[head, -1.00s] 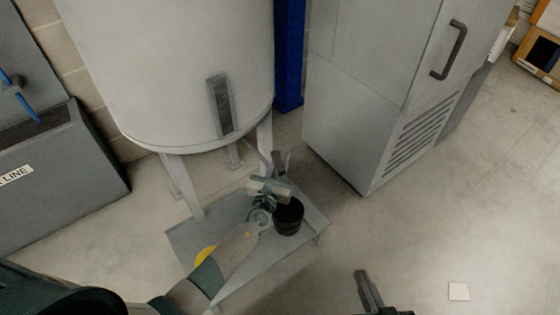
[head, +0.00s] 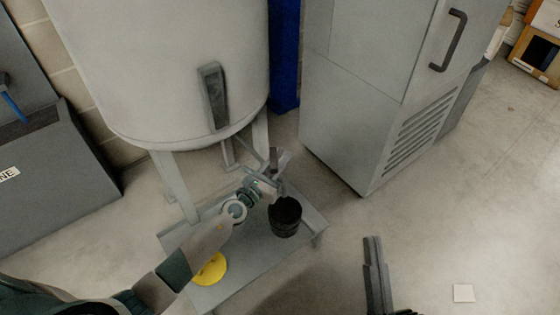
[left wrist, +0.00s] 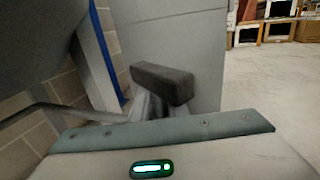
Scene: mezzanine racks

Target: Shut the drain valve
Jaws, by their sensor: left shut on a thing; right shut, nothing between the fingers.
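The large pale grey tank (head: 165,70) stands on legs above a low grey platform (head: 235,268). My left gripper (head: 279,172) is under the tank's front edge, above and just behind a black bucket (head: 285,217). It is shut on the drain valve's handle, which is mostly hidden by the fingers and wrist. In the left wrist view a dark grey block (left wrist: 162,85) stands beyond the gripper body; I cannot tell whether it is a finger or the handle. My right gripper (head: 374,240) is shut and empty, low in the head view, away from the tank.
A yellow round thing (head: 212,269) lies on the platform beside my left arm. A grey cabinet (head: 365,95) with a dark handle stands right of the tank. A blue post (head: 284,55) is between them. A dark grey unit (head: 60,160) is at left. Floor at right is mostly clear.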

